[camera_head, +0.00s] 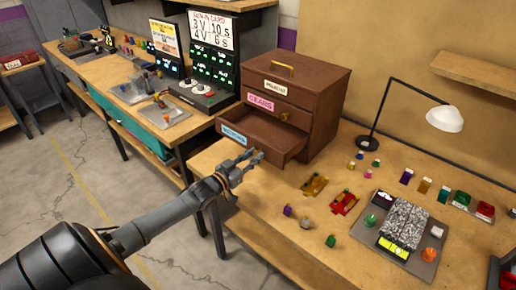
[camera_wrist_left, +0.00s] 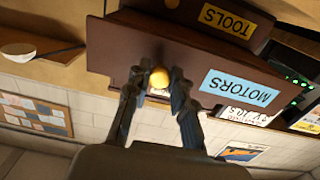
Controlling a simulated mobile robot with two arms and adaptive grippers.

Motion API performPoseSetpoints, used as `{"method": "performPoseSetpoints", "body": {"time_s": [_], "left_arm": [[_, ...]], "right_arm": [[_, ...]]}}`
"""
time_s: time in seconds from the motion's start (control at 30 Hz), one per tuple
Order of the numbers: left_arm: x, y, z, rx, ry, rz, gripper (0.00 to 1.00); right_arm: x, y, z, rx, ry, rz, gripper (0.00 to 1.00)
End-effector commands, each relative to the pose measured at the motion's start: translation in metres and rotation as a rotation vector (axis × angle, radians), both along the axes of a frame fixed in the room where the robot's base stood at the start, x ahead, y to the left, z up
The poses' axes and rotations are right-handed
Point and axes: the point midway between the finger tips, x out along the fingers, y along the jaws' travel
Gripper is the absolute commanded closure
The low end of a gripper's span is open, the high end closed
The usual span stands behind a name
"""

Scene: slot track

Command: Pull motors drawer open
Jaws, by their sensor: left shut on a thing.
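The motors drawer (camera_head: 219,126) is the blue-labelled one low in the brown cabinet (camera_head: 329,105). It stands well out from the cabinet, and its inside shows, with nothing seen in it. My left gripper (camera_head: 255,157) is at its front, right of the label. In the left wrist view, which is upside down, the blue MOTORS label (camera_wrist_left: 240,88) is readable on the drawer front (camera_wrist_left: 112,55). The left fingers (camera_wrist_left: 156,88) are closed around the round brass knob (camera_wrist_left: 159,77). My right gripper is out of view.
The pink-labelled drawer (camera_head: 261,103) above is closed. A yellow TOOLS label (camera_wrist_left: 227,20) shows behind the motors drawer. Toy cars (camera_head: 344,203), several small coloured pieces and a lamp (camera_head: 444,118) are on the bench right of the cabinet.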

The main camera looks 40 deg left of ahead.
Motion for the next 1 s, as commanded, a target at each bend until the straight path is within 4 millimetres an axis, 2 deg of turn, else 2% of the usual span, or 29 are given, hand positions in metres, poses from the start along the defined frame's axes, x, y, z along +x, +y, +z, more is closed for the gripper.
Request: {"method": "performPoseSetpoints", "body": {"time_s": [0.47, 0.5, 0.6, 1.0], "left_arm": [[-0.004, 0.001, 0.002, -0.001, -0.005, 0.0, 1.0], [-0.004, 0.001, 0.002, -0.001, -0.005, 0.0, 0.73], [-0.004, 0.001, 0.002, -0.001, -0.005, 0.0, 0.54], [-0.01, 0.001, 0.001, -0.001, -0.003, 0.0, 0.54]], "right_arm": [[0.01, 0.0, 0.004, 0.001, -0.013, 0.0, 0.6], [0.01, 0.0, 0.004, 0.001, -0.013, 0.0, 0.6], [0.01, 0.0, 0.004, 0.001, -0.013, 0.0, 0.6], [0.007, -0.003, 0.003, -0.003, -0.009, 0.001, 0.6]]}}
